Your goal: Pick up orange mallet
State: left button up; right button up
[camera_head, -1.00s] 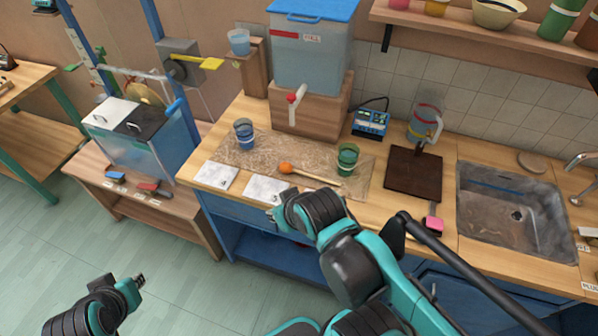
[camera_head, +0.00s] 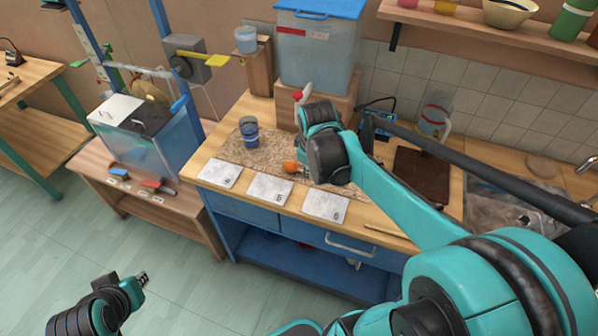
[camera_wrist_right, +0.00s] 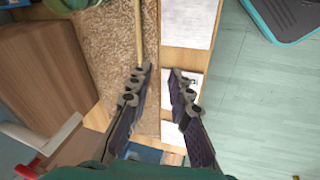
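The orange mallet's round head (camera_head: 291,167) rests on the brown mat (camera_head: 232,153) on the counter. Its handle is hidden behind my right arm in the head view. In the right wrist view the pale wooden handle (camera_wrist_right: 138,35) runs down from the top edge to the left finger; the orange head is not visible there. My right gripper (camera_wrist_right: 160,73) is open above the counter, with the handle in line with its left finger and no visible grip on it. My left gripper (camera_head: 141,278) is low at the left, away from the counter; its finger opening is too small to tell.
White cards (camera_head: 270,189) lie along the counter's front edge. A blue cup (camera_head: 249,130) stands on the mat, left of my right arm. A tank with a red-and-white tap (camera_head: 303,93) stands behind. A green cup rim (camera_wrist_right: 66,4) shows in the wrist view. The sink is partly hidden.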

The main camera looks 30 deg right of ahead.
jog(key=w+d+f, duration=0.1)
jog(key=d+f, duration=0.1)
jog(key=w+d+f+n+g+b, duration=0.1)
jog(key=d+f, duration=0.1)
jog(key=w+d+f+n, duration=0.1)
jog(key=d+f, duration=0.1)
jog(key=f, duration=0.1)
jog(key=shift+d+g+b, duration=0.3)
jog(key=shift+d, duration=0.1)
jog(key=f+b, duration=0.2)
jog(key=f, duration=0.3)
jog(key=shift+w+d+b, duration=0.25)
jog(key=shift+d+b, duration=0.1)
jog(key=shift+b, duration=0.05)
grip_shut()
